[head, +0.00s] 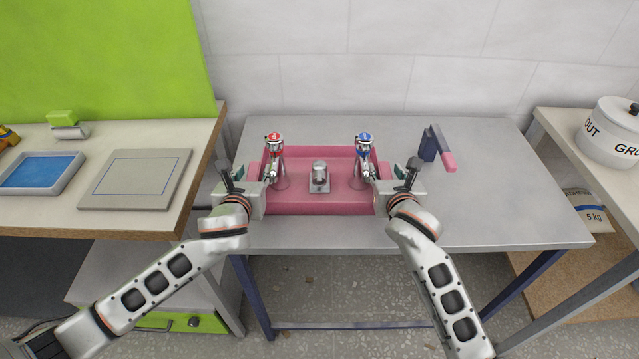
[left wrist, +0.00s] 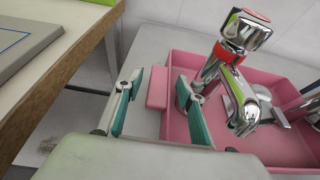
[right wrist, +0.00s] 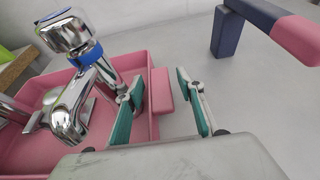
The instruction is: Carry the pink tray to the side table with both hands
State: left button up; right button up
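The pink tray (head: 320,207) lies flat on the grey metal table (head: 480,215). It holds a red-topped chrome tap (head: 275,150), a blue-topped chrome tap (head: 364,150) and a small metal fitting (head: 319,178). My left gripper (head: 243,176) is at the tray's left end; in the left wrist view its open fingers stand on both sides of a pink handle block (left wrist: 157,88), with gaps visible. My right gripper (head: 400,174) is at the right end; in the right wrist view its open fingers likewise flank the other pink handle block (right wrist: 161,91), apart from it.
At left, a wooden-edged bench (head: 150,222) bears a grey board with a blue outline (head: 135,178) and a blue-bottomed tray (head: 40,172). At right, another table (head: 570,135) bears a white pot (head: 605,130). A dark blue and pink bracket (head: 432,148) stands right of the tray.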

pick_arm(q)
jog(key=v, duration=0.6)
jog(key=shift+s+r, duration=0.1)
jog(key=shift+s, duration=0.2)
jog(key=shift+s+r, duration=0.1)
jog(key=shift+s, duration=0.15)
pick_arm(e)
jog(key=shift+s, duration=0.2)
jog(key=v, duration=1.1)
jog(key=shift+s+r, duration=0.15)
jog(key=shift+r, duration=0.05)
jog(key=shift+s, duration=0.15)
